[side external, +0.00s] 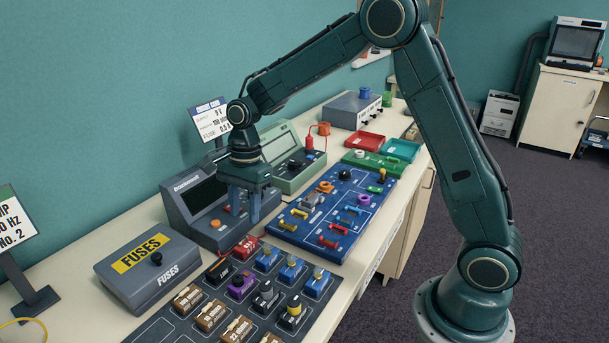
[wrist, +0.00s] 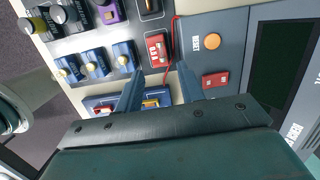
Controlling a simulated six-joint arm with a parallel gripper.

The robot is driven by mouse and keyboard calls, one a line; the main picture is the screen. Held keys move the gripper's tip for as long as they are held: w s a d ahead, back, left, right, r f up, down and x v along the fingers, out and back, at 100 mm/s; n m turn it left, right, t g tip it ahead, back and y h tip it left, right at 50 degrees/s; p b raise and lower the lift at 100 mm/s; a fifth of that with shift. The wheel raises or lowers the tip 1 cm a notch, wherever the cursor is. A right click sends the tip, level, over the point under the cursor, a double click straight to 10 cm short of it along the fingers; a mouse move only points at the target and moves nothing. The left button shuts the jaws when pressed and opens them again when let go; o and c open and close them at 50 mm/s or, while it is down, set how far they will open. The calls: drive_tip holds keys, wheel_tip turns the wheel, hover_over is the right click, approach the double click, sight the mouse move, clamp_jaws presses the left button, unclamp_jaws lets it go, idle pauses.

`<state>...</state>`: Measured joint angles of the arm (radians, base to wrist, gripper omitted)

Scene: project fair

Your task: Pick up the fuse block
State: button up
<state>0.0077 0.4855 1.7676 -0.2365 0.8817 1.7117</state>
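A red block with a white label, which I take as the fuse block (side external: 246,247), sits at the back edge of the dark component tray. In the wrist view the red block (wrist: 157,48) lies just beyond the fingertips, roughly in line with the gap between them. Its lettering is too small to read surely. My gripper (side external: 241,219) points down above the bench, in front of the grey meter. In the wrist view my gripper (wrist: 160,71) is open, with nothing between its fingers. The fingertips look apart from the block.
The tray (side external: 207,260) holds several other blocks close by. A grey box marked FUSES (side external: 147,268) stands left of it. The grey meter (side external: 186,205) stands behind my gripper, and a blue circuit board (side external: 288,237) lies to the right. A red cord (wrist: 175,35) runs beside the red block.

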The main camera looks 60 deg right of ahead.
sight(246, 243)
drive_tip(key=shift+a+f, duration=0.2)
drive_tip(key=shift+f, duration=1.2)
drive_tip(key=shift+s+a+f, duration=0.1)
drive_tip(key=shift+a+f, duration=0.1)
drive_tip(key=shift+f, duration=1.1)
drive_tip(key=shift+s+a+f, duration=0.1)
drive_tip(key=shift+a+f, duration=0.1)
drive_tip(key=shift+f, duration=1.05)
drive_tip(key=c, duration=0.8)
